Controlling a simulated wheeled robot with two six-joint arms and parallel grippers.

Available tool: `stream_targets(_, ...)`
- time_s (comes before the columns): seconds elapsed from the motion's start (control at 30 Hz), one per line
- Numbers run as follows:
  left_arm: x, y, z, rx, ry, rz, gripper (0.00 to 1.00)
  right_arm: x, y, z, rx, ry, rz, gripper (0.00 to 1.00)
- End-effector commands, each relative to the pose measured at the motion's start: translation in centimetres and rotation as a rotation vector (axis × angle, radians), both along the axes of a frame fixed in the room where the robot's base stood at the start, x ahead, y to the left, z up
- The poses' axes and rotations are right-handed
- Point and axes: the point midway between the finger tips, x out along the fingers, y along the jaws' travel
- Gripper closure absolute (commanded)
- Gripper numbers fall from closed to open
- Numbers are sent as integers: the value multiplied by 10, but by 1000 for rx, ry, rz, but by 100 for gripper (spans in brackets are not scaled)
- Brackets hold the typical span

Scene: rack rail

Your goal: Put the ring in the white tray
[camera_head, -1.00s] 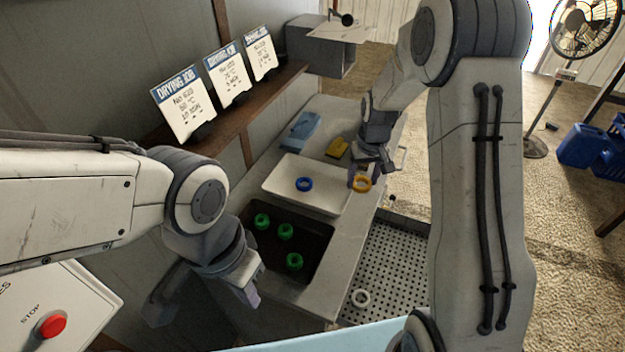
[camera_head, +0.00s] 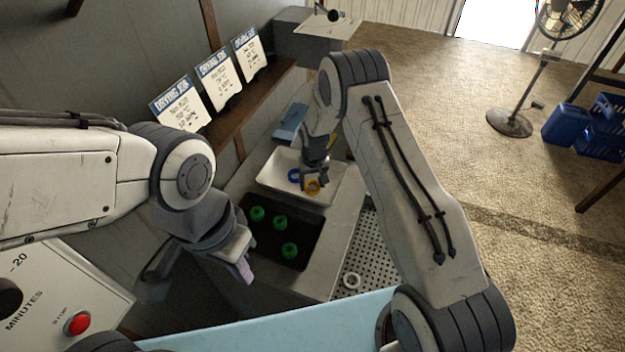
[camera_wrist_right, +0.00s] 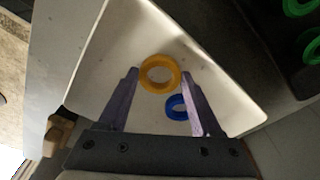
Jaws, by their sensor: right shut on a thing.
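The orange-yellow ring (camera_head: 313,187) is in my right gripper (camera_head: 316,178), which is over the white tray (camera_head: 270,181). In the right wrist view the ring (camera_wrist_right: 147,77) sits between the two fingertips (camera_wrist_right: 160,76), above the tray floor (camera_wrist_right: 120,45). The exact gap between ring and tray is hard to judge. A blue ring (camera_head: 294,175) lies in the tray, beside the held ring, and shows partly beyond a finger in the right wrist view (camera_wrist_right: 173,113). My left gripper (camera_head: 244,268) hangs left of the dark tray; its finger opening is unclear.
A dark tray (camera_head: 265,247) with several green rings stands next to the white tray. A white ring (camera_head: 345,281) lies on the perforated panel (camera_head: 371,258). A blue object (camera_head: 291,123) lies behind the white tray. Signs (camera_head: 215,78) stand on the wall shelf.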

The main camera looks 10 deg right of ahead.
Motion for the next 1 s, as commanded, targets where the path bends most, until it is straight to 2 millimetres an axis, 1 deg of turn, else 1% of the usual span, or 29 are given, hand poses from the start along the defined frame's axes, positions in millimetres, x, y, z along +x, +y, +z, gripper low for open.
stream_targets(0.03,0,0,2,0,0,0,100,0,0,-1,0,-1,0,89)
stream_targets(0.27,0,0,1,0,0,0,100,0,0,-3,0,-1,0,89)
stream_targets(0.4,0,0,-4,0,0,0,100,0,0,-8,0,-1,0,89)
stream_targets(0.43,0,0,-2,0,0,0,100,0,0,-6,0,-1,0,23)
stream_targets(0.47,0,0,-2,0,0,0,100,0,0,-5,0,-1,0,11)
stream_targets(0.5,0,0,-2,0,0,0,100,0,0,-5,0,-1,0,4)
stream_targets(0.77,0,0,-2,0,0,0,100,0,0,-5,0,-1,0,4)
stream_targets(0.9,0,0,2,0,0,0,100,0,0,0,0,-2,0,4)
stream_targets(0.97,0,0,-4,0,0,0,100,0,0,4,0,-3,0,4)
stream_targets(1.0,0,0,-7,0,0,1,100,0,0,9,0,-4,0,4)
